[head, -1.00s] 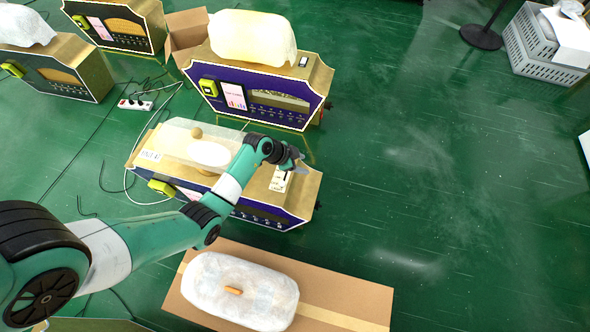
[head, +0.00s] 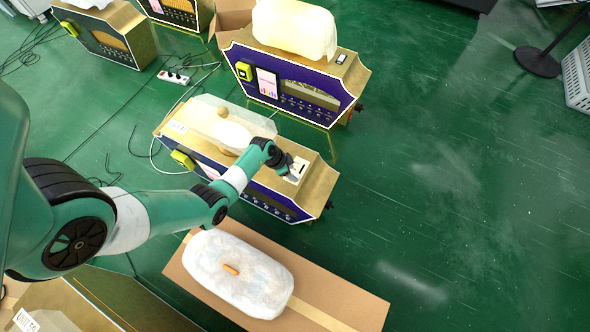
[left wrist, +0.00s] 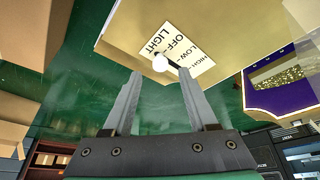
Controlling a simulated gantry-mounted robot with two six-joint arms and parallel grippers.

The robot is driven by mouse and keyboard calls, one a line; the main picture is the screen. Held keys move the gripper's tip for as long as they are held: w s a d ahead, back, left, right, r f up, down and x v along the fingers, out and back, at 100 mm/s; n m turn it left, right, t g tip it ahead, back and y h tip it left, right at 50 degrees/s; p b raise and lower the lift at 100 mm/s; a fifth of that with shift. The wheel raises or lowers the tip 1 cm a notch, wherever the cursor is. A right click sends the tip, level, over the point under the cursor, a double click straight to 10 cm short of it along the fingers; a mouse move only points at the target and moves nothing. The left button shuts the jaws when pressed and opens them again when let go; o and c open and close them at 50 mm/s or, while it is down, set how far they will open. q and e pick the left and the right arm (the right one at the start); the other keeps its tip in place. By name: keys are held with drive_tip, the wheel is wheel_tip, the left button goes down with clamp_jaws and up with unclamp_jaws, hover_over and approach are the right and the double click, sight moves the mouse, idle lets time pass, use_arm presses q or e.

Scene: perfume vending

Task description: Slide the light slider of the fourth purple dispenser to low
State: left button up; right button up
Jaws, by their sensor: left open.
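The purple dispenser (head: 318,188) with a gold top stands in the middle of the head view, under my left arm. A white label plate (head: 299,168) lies near its right end. In the left wrist view this light label (left wrist: 188,42) reads LIGHT, OFF, LOW and HIGH. My left gripper (head: 290,171) is at the label. In the left wrist view its open fingers (left wrist: 159,73) stand on both sides of the knob, without clear contact. My right gripper is out of view.
A clear cover with a wooden knob (head: 224,112) sits on the dispenser's top, left of the gripper. Another purple dispenser (head: 352,75) stands behind. A wrapped white bundle (head: 205,262) lies on cardboard in front.

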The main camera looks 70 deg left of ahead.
sight(296, 175)
use_arm(q)
drive_tip(key=b+x, duration=0.1)
drive_tip(key=x, duration=0.2)
drive_tip(key=shift+w+f+b, duration=0.1)
drive_tip(key=shift+f+b, duration=0.1)
drive_tip(key=shift+b, duration=0.2)
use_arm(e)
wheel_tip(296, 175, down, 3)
use_arm(q)
clamp_jaws()
idle(0.9)
